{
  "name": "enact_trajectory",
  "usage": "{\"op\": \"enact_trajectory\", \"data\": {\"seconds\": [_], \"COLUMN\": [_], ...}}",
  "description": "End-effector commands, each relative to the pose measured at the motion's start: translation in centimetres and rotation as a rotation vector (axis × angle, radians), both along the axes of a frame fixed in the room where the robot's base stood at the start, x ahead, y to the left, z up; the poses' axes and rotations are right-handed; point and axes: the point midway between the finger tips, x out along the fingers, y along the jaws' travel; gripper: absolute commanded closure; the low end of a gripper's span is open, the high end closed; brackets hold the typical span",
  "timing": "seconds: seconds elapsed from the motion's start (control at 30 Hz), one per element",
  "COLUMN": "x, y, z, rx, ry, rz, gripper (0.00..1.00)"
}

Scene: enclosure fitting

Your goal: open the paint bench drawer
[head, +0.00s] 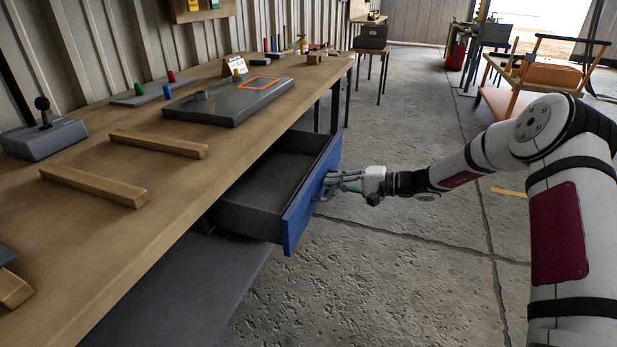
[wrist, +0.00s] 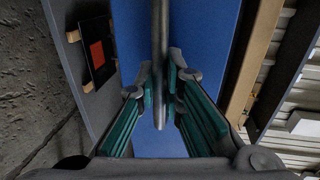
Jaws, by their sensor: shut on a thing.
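The paint bench drawer (head: 262,199) stands pulled out from under the wooden bench top, and its grey inside shows empty where I can see it. Its blue front (head: 300,208) faces right in the head view and fills the middle of the wrist view (wrist: 205,40). My gripper (head: 335,184) is at the outer face of that front. In the wrist view my gripper (wrist: 165,95) has its teal-padded fingers on either side of a grey bar handle (wrist: 160,50) and is shut on it. The handle is mostly hidden by the fingers in the head view.
The wooden bench top (head: 150,232) holds a grey panel (head: 228,101), wooden strips (head: 160,143) and a joystick box (head: 44,133). A grey lower shelf (head: 190,290) lies under the drawer. A wooden cart (head: 540,75) stands at the back right. The concrete floor right of the drawer is clear.

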Motion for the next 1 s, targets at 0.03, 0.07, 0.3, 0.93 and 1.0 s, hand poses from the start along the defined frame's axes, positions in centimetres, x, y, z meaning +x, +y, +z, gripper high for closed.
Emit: {"op": "enact_trajectory", "data": {"seconds": [0.03,0.07,0.3,0.93,1.0], "x": [-0.4,-0.6,-2.1,-2.9,-2.9], "y": [-1.4,-2.0,-5.8,-8.0,-8.0], "z": [0.0,0.0,-0.1,-0.1,-0.1], "rx": [-0.002,-0.001,-0.001,-0.002,-0.002], "ry": [0.001,0.001,0.001,0.002,0.002], "rz": [-0.003,-0.003,-0.001,0.000,0.000], "gripper": [1.00,1.00,1.00,1.00,1.00]}}
